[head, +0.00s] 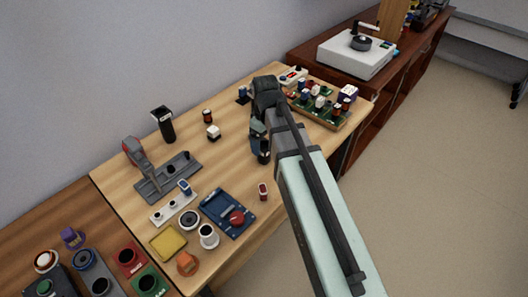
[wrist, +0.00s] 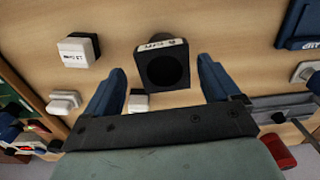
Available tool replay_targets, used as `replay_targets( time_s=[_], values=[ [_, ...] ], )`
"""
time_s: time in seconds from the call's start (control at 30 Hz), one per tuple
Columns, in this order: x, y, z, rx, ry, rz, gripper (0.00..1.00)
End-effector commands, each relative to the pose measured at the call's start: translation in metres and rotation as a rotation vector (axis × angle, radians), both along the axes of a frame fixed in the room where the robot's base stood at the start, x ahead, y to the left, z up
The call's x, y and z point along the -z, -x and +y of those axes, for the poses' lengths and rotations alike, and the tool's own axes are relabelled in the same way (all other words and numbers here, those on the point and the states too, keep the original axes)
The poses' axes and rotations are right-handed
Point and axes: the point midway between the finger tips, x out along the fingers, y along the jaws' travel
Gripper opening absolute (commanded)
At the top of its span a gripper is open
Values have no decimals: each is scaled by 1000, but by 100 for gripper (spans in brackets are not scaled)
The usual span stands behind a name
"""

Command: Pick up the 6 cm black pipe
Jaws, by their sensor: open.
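A black pipe (wrist: 164,67) with a round hole facing the camera and a light label along its rim is in the wrist view. The label's writing is hard to read. My gripper (wrist: 163,78) is open, with one blue finger on each side of the pipe and a gap to each. In the head view my gripper (head: 260,142) points down over the table, and the spot beneath it is partly hidden. A second, taller black tube (head: 165,125) stands farther left, near the wall.
A white block with a black side (wrist: 78,50) stands left of the pipe in the wrist view. A white-topped block (head: 213,132), a grey fixture (head: 150,187), a blue tray (head: 215,205) and a crowded parts tray (head: 335,121) share the table. Bare wood lies left of my gripper.

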Motion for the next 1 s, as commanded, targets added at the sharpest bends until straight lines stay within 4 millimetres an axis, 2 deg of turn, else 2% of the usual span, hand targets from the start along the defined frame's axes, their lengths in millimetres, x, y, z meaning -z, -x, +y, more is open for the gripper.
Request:
replay_targets(
  time_s=[0.33,0.63,1.0],
  values=[
    [38,4,3,-1,0,1,89],
    [42,4,4,-1,0,-1,89],
    [42,4,4,-1,-1,-1,55]
  ],
)
